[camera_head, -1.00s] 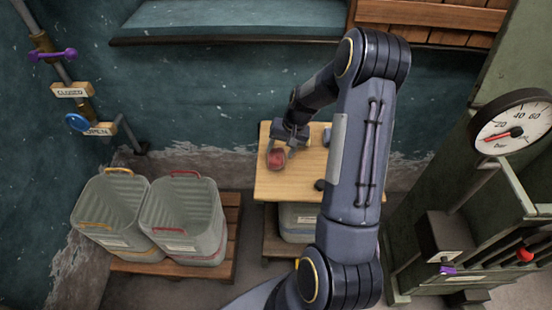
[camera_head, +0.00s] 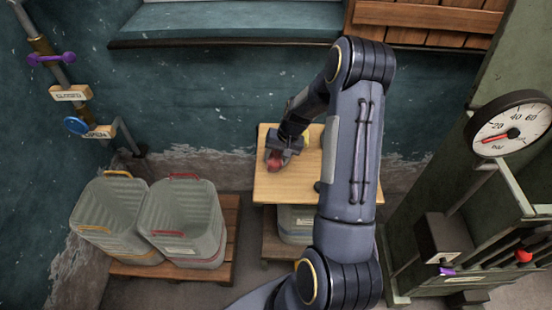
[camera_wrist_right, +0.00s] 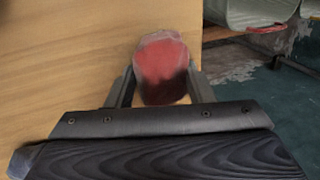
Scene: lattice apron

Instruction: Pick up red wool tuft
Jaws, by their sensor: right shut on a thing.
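The red wool tuft (camera_head: 275,159) is at the left part of the wooden tabletop (camera_head: 290,187). It also shows in the right wrist view (camera_wrist_right: 162,68) as a rounded red lump with a paler, greyish edge. My right gripper (camera_head: 277,157) is shut on the tuft, with one finger on each side of it. In the right wrist view the gripper (camera_wrist_right: 161,88) has the tuft between its fingers. I cannot tell whether the tuft touches the tabletop. My left gripper is not in view.
Two grey bins, one with yellow handles (camera_head: 112,215) and one with red handles (camera_head: 183,222), stand on a low wooden pallet (camera_head: 232,240) at left. Another bin (camera_head: 296,222) is under the table. A pressure gauge (camera_head: 508,124) and green frame stand at right.

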